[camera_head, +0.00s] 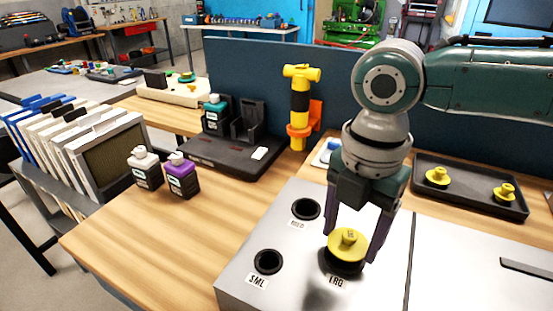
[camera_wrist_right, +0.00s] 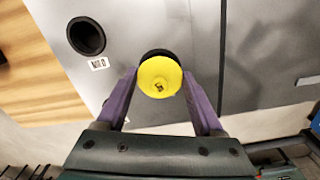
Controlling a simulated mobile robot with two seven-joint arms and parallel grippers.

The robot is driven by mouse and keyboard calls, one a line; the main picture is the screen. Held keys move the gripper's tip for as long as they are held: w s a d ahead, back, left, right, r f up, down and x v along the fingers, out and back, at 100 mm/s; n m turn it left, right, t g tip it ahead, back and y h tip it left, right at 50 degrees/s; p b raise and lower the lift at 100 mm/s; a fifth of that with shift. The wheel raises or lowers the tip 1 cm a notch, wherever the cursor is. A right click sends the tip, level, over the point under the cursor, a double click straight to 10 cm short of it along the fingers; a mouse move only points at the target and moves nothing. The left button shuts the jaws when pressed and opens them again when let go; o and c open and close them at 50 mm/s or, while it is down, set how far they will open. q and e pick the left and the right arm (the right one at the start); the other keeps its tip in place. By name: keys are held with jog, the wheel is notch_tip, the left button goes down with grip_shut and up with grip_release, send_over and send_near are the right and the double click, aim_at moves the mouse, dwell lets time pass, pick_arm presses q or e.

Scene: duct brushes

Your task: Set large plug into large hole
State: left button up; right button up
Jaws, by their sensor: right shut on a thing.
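The large yellow plug (camera_head: 348,242) is between the two purple fingers of my right gripper (camera_head: 350,248), which is shut on it. The plug is upright, over the large hole (camera_head: 345,267) marked LRG in the grey metal box. The hole's black rim shows below the plug, and the plug hides most of the opening. In the right wrist view the round yellow plug (camera_wrist_right: 160,77) covers part of the dark hole (camera_wrist_right: 157,53). I cannot tell whether its lower end is inside the hole. My left gripper is not in view.
The medium hole (camera_head: 305,209) and the small hole (camera_head: 268,262) are empty. A black tray (camera_head: 470,205) at the right holds two smaller yellow plugs (camera_head: 438,176) (camera_head: 504,193). Two small bottles (camera_head: 182,176) and a black holder stand on the wooden table to the left.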

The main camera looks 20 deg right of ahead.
aim_at(352, 233)
jog(key=shift+p, duration=0.3)
jog(key=shift+f+b, duration=0.6)
jog(key=shift+f, duration=0.25)
dwell(0.5)
jog(key=o, duration=1)
notch_tip(352, 233, up, 3)
jog(key=p, duration=0.3)
jog(key=shift+r, duration=0.15)
notch_tip(352, 233, up, 8)
jog(key=p, duration=0.8)
jog(key=shift+p, duration=0.4)
